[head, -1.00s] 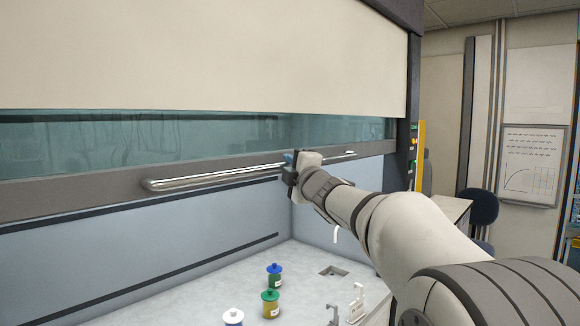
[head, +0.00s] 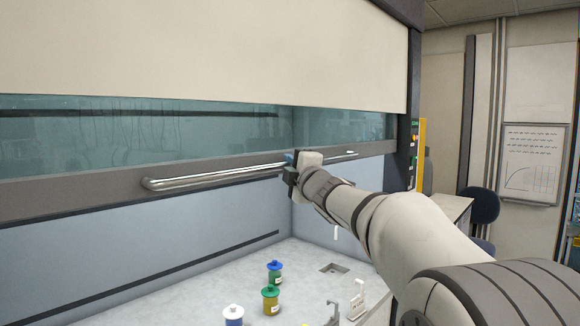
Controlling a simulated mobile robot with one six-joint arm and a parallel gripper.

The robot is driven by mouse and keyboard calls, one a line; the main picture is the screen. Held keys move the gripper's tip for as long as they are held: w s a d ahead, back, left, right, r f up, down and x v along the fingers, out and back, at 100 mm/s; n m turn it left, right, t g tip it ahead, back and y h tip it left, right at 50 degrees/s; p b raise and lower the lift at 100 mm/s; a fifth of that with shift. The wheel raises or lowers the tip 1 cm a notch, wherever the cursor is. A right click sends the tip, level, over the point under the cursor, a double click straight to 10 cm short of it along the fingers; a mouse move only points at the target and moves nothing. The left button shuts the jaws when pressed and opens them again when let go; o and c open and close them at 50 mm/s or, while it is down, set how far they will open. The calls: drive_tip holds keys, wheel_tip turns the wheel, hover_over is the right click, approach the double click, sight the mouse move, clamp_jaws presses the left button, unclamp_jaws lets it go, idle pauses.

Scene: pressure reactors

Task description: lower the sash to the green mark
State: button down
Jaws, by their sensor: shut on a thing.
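The sash (head: 60,193) is a glass pane with a dark grey bottom frame, partly lowered across the hood opening. A chrome bar handle (head: 215,177) runs along that frame. My gripper (head: 290,168) is shut on the handle right of its middle; its jaws are partly hidden by my wrist. Small green spots (head: 414,127) show on the dark right-hand post, beside a yellow strip (head: 422,150). I cannot tell which of them, if any, is the green mark.
Below the sash, the pale worktop (head: 215,285) holds a blue-lidded jar (head: 274,272), a green-lidded jar (head: 270,301) and a white-lidded jar (head: 233,316). A chair (head: 484,206) and desk are at right, outside the hood.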

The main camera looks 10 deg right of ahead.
wheel_tip(320, 180, down, 19)
drive_tip(key=b, duration=1.7)
drive_tip(key=shift+b, duration=0.4)
drive_tip(key=shift+r, duration=0.15)
drive_tip(key=c, duration=1.4)
unclamp_jaws()
drive_tip(key=shift+o, duration=0.2)
drive_tip(key=v, duration=0.8)
drive_tip(key=shift+b, duration=0.3)
drive_tip(key=shift+w, duration=0.1)
